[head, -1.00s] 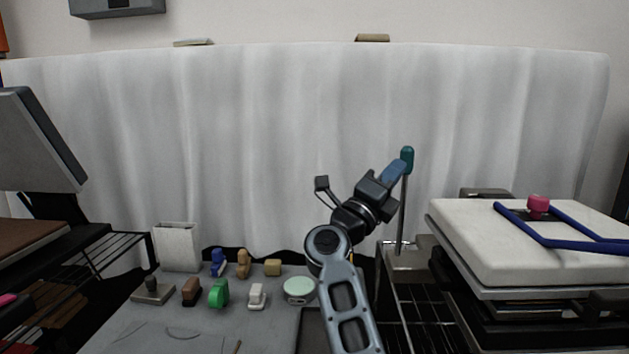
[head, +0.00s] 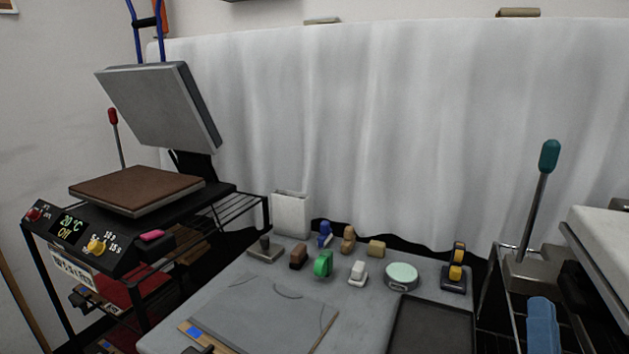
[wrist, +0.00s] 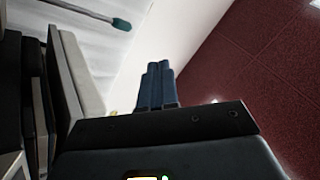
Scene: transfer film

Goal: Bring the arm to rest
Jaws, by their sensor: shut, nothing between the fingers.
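My gripper (wrist: 156,86) shows in the wrist view as two blue fingers side by side with no gap between them. It is shut and holds nothing. It points up past a white wall and a dark red surface. In the head view, the arm is mostly out of frame. A blue piece (head: 541,325) at the lower right edge is probably part of my gripper, but I cannot tell for sure. A teal-handled lever (head: 549,157) stands just above it; the teal handle also shows in the wrist view (wrist: 121,23), apart from the fingers.
A heat press (head: 160,105) stands open at the left, its brown pad (head: 135,190) bare. The grey table (head: 225,290) holds several small tools, a green tape dispenser (head: 323,264), a round mint tin (head: 401,276) and a dark tray (head: 430,325). A white-topped machine (head: 600,235) stands at the right.

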